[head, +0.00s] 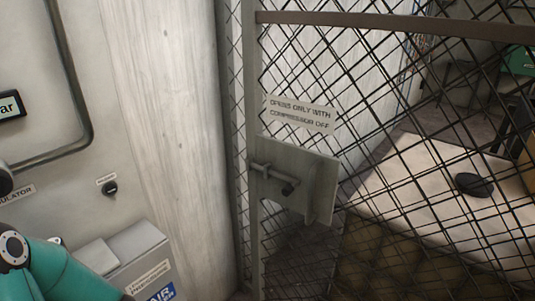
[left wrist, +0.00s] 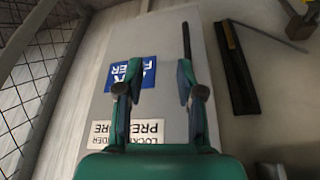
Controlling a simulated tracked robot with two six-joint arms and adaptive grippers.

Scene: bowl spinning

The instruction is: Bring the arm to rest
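My left arm (head: 55,268), teal with a dark round joint, comes in at the lower left of the head view; its gripper is outside that view. In the left wrist view my left gripper (left wrist: 160,75) has its two fingers apart with nothing visible between them. It is in front of a grey box face with a blue "AIR FILTER" sign (left wrist: 130,74) and a white pressure label (left wrist: 128,132), both upside down there. A thin dark rod (left wrist: 186,40) shows just beyond the right-hand finger; I cannot tell whether they touch. My right gripper is in neither view.
A wire mesh gate (head: 400,100) with a latch plate (head: 295,180) and a warning sign (head: 300,114) fills the right side. Behind it is a pale slab (head: 420,180) with a dark round object (head: 474,185). A grey box (head: 125,255) and a small black knob (head: 110,188) are at left.

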